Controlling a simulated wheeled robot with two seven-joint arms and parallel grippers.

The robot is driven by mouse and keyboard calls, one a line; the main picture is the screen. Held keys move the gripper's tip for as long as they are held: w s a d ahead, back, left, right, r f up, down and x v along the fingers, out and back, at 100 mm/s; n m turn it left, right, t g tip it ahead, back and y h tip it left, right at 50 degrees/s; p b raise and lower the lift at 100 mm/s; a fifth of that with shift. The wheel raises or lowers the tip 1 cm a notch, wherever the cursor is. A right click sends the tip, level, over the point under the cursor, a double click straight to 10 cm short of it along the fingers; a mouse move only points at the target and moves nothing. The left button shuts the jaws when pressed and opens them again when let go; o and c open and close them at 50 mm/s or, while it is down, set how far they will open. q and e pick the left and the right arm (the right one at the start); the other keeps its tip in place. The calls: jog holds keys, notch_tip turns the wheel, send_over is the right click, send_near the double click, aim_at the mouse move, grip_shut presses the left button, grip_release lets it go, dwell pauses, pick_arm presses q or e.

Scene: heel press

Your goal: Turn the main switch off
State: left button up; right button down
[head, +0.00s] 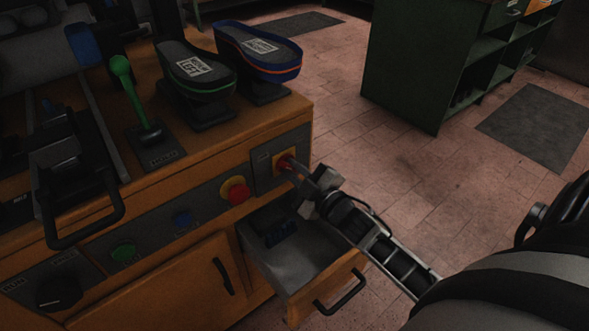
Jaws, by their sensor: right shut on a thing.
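The main switch (283,162) is a red rotary knob on a yellow plate, on a grey panel at the right end of the orange machine's front. My right gripper (292,169) reaches it from the lower right, and its fingers are shut on the red knob. The fingers partly hide the knob, so its exact turn angle is hard to tell. My left gripper is not in view.
A red emergency button (236,191) sits just left of the switch. An open drawer (300,262) juts out below my right gripper. Blue (182,219) and green (123,251) buttons, a green lever (122,70) and two soles on stands are nearby.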

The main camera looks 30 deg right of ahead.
jog(key=c, duration=1.5)
grip_release()
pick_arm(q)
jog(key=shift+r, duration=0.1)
pick_arm(e)
jog(key=shift+o, duration=0.2)
jog(key=shift+s, duration=0.1)
pick_arm(q)
jog(key=shift+p, duration=0.3)
pick_arm(e)
jog(key=s+d, duration=0.1)
jog(key=s, duration=1.4)
jog(key=shift+s, duration=0.35)
jog(key=shift+d, duration=0.1)
